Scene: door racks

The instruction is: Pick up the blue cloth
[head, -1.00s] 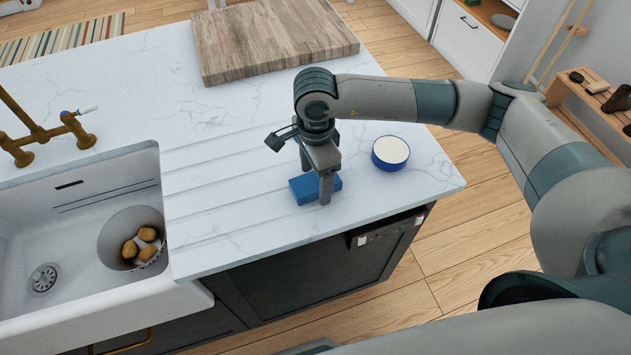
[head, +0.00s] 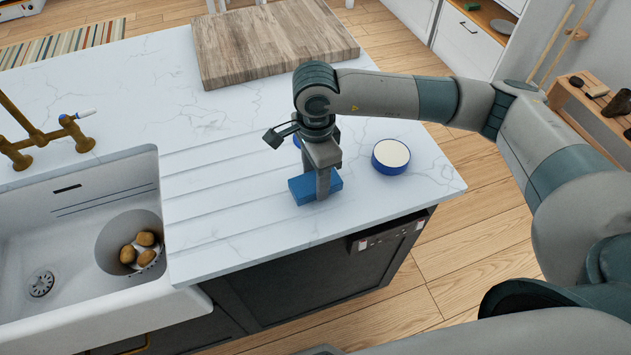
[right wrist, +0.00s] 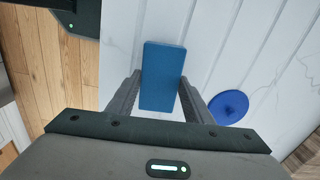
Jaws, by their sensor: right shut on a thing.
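The blue cloth (head: 305,192) is a small flat folded block at the counter's front part, right of the sink. My right gripper (head: 323,190) points down over it and is shut on it, with one finger along each side. In the right wrist view the cloth (right wrist: 163,60) runs lengthwise between the two fingers (right wrist: 158,92). I cannot tell whether it touches the counter. My left gripper is not in view.
A round blue tin with a cream top (head: 390,156) stands right of the gripper. A blue disc (right wrist: 228,107) lies near the cloth. A wooden board (head: 270,40) lies behind. The sink (head: 80,230) holds a container with potatoes (head: 140,250). Bare counter (head: 225,215) lies left.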

